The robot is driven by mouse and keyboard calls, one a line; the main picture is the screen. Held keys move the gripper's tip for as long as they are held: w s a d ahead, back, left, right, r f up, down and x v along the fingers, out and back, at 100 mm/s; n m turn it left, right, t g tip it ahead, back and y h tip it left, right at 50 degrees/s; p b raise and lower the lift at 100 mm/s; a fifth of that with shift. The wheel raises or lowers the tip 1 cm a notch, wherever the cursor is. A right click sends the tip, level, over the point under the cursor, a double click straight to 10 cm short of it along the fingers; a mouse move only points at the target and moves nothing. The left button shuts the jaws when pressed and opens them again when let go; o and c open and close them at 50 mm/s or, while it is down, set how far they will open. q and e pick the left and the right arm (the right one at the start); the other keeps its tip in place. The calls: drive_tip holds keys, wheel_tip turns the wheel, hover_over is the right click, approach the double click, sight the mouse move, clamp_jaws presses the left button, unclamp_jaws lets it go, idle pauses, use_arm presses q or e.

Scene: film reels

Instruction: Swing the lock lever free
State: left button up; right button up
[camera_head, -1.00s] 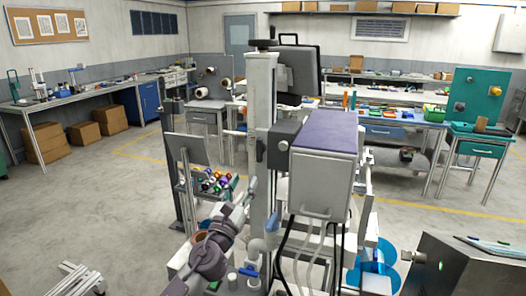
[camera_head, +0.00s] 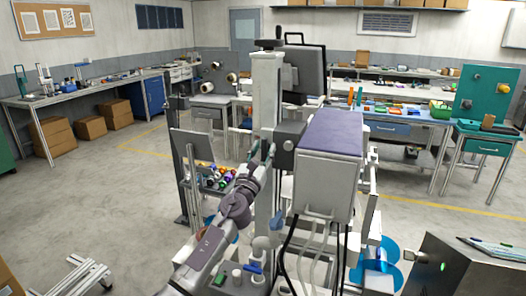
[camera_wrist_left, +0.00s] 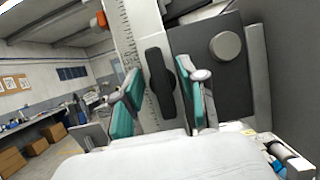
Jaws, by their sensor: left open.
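A black elongated lever (camera_wrist_left: 160,83), which looks like the lock lever, stands upright on the pale column with a ruler scale (camera_wrist_left: 128,35) in the left wrist view. My left gripper (camera_wrist_left: 157,72) is open, with one teal-padded finger on each side of the lever. Gaps show between lever and pads; I cannot tell how deep the lever sits between them. In the head view my left gripper (camera_head: 265,158) is small, at the front of the tall column (camera_head: 267,95); the lever cannot be made out there. My right gripper is not in view.
A dark box with a round grey knob (camera_wrist_left: 225,45) is close to the right of the fingers. In the head view a large grey housing with a purple top (camera_head: 330,135) and hanging cables stands right of the column. Open floor (camera_head: 110,200) lies to the left.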

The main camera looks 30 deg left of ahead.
use_arm(q)
clamp_jaws()
drive_tip(key=shift+n+y, duration=0.4)
drive_tip(key=shift+n, duration=0.1)
drive_tip(key=n+y, duration=0.1)
drive_tip(key=n, duration=0.1)
drive_tip(key=n+g+y, duration=0.1)
drive_tip(key=n, duration=0.2)
drive_tip(key=shift+y, duration=0.3)
drive_tip(key=n+g, duration=0.1)
drive_tip(key=n, duration=0.1)
drive_tip(key=n+g+y, duration=0.1)
drive_tip(key=n, duration=0.2)
drive_tip(key=shift+y+p, duration=0.3)
drive_tip(key=shift+p, duration=0.1)
drive_tip(key=n+g+p, duration=0.1)
drive_tip(key=n, duration=0.2)
drive_tip(key=n+g+y, duration=0.1)
drive_tip(key=n, duration=0.2)
drive_tip(key=shift+a+p, duration=0.1)
drive_tip(key=shift+p, duration=0.25)
drive_tip(key=n+g+p, duration=0.1)
drive_tip(key=n, duration=0.2)
drive_tip(key=shift+g+p, duration=0.35)
drive_tip(key=shift+g, duration=0.05)
drive_tip(key=shift+f+n+g+p, duration=0.25)
drive_tip(key=shift+n+p, duration=0.35)
drive_tip(key=shift+n, duration=0.7)
drive_tip(key=shift+h, duration=0.3)
